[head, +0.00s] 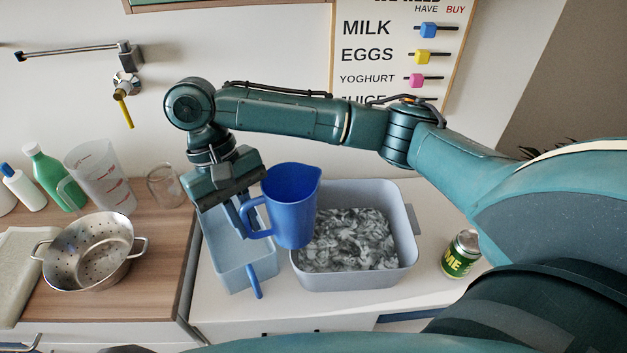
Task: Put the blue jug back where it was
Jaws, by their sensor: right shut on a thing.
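The blue jug (291,208) is in the head view, held up by its handle, a little tilted. It hangs over the left side of a grey tub (407,230) and the gap to a light blue container. My right gripper (245,218) is shut on the jug's handle, to the left of the jug's body. The jug's inside is hidden. My left gripper is not in view.
A steel colander (88,250), a clear measuring jug (100,178), a glass (164,186) and bottles (52,178) stand left. A can (461,254) stands right.

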